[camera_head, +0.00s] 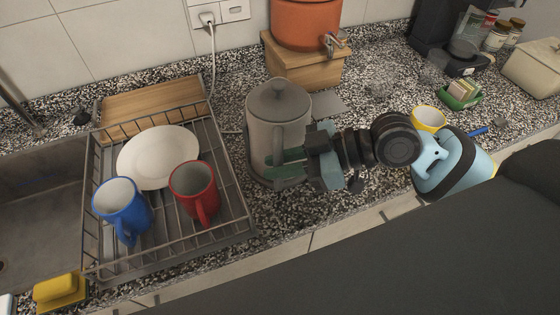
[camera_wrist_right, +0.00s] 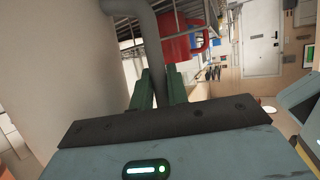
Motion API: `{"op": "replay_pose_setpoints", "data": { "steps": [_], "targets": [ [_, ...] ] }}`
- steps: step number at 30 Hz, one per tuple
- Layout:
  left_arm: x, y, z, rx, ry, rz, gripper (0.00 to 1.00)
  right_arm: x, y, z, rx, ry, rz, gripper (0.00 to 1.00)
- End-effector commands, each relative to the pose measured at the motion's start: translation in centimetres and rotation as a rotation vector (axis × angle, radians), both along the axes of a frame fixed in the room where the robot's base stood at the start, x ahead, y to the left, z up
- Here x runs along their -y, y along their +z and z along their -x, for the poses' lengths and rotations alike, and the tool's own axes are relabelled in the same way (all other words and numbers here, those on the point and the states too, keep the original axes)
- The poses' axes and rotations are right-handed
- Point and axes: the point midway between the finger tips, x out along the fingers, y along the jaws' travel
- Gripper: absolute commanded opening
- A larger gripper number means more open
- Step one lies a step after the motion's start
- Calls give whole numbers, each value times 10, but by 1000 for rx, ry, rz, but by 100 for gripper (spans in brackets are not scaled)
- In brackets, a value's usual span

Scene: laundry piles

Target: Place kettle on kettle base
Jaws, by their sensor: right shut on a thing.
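The grey kettle (camera_head: 264,120), with a round lid and top knob, stands upright in the middle of the counter, right of the dish rack. My right gripper (camera_head: 284,163) reaches in from the right with its green fingers at the kettle's front right side. In the right wrist view the fingers (camera_wrist_right: 158,88) are shut on the kettle's grey handle (camera_wrist_right: 148,38). I cannot make out the kettle base; the kettle's underside is partly hidden by the gripper, and I cannot tell what it rests on. My left gripper is not in view.
A wire dish rack (camera_head: 243,203) holds a plate (camera_head: 155,158), a blue mug (camera_head: 118,205) and a red mug (camera_head: 193,187). A white cord (camera_head: 213,75) runs from the wall socket behind the kettle. An orange dispenser (camera_head: 300,22) on a wooden stand (camera_head: 300,68) is behind.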

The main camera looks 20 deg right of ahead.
Motion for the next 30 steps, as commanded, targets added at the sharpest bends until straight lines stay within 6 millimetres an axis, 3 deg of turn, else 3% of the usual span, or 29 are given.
{"op": "replay_pose_setpoints", "data": {
  "steps": [10, 11, 16, 30],
  "targets": [
    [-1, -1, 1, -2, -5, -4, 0, 0, 0, -1, 11, 0, -2, 0],
    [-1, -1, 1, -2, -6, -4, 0, 0, -2, 0, 3, 0, 0, 17],
    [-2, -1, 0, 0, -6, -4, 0, 0, -2, 0, 4, 1, 1, 38],
    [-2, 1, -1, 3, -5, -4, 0, 1, 1, 0, 5, 0, 1, 38]
  ]
}}
